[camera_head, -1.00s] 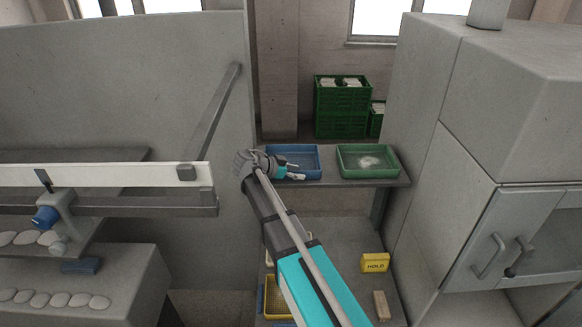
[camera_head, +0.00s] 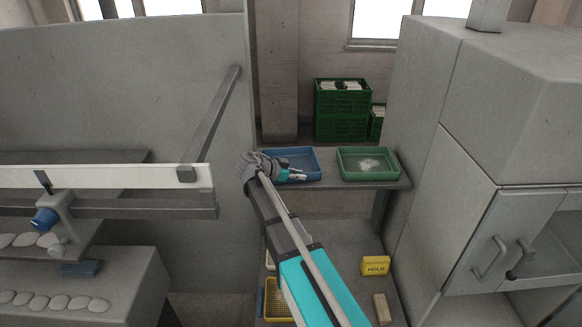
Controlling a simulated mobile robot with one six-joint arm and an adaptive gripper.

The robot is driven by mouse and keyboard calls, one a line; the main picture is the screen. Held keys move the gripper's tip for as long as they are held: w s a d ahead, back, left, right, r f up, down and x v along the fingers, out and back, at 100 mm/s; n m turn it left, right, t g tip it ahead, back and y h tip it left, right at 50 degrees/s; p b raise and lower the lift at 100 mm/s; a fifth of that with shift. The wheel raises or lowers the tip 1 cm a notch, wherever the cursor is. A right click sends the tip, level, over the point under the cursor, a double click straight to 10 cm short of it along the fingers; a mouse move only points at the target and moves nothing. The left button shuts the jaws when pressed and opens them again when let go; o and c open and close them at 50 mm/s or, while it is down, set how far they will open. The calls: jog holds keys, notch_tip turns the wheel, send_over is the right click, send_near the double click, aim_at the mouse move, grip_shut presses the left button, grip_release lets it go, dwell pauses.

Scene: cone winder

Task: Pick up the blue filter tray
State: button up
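The blue filter tray (camera_head: 306,157) sits on the left part of a grey shelf, and its inside looks empty where it shows. My gripper (camera_head: 301,176) is at the tray's front left, over or beside its near rim. My arm and wrist hide the tray's left end and part of its front. The fingers are small and point right; I cannot tell whether they touch the rim or how wide they are apart.
A green tray (camera_head: 351,175) with white fluff stands right of the blue one on the shelf (camera_head: 400,184). Below are a yellow HOLD block (camera_head: 375,265), a tan block (camera_head: 382,308) and a yellow basket (camera_head: 279,304). Grey machine walls flank both sides. Green crates (camera_head: 341,128) stand behind.

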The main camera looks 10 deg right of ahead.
jog(key=shift+r, duration=0.15)
grip_shut()
notch_tip(320, 180, up, 3)
jog(key=p, duration=0.3)
jog(key=s+r+p, duration=0.9)
jog(key=s+p, duration=0.1)
jog(key=s, duration=0.4)
jog(key=shift+d+r, duration=0.15)
jog(key=shift+r, duration=0.25)
jog(key=shift+f, duration=0.15)
